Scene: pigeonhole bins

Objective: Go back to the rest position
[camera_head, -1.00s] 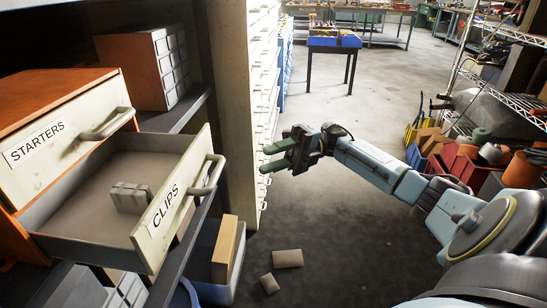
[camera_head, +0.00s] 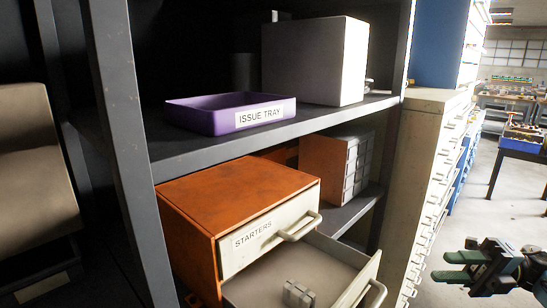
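My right gripper (camera_head: 444,267) is at the lower right of the head view, empty, with its two green fingers apart and pointing left. It is to the right of the orange drawer cabinet (camera_head: 238,184) and clear of it, over the grey floor. The top drawer (camera_head: 262,241), labelled STARTERS, is shut. The drawer below it (camera_head: 357,287) is pulled out, with a small grey ribbed block (camera_head: 299,293) inside; its front is partly cut off by the frame. My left gripper is not in view.
A purple tray (camera_head: 205,118) labelled ISSUE TRAY and a pale box (camera_head: 314,61) stand on the shelf (camera_head: 226,147) above the cabinet. A shelf post (camera_head: 124,140) rises at the left. A tall cream drawer unit (camera_head: 414,170) stands beside the shelving. The floor at the right is open.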

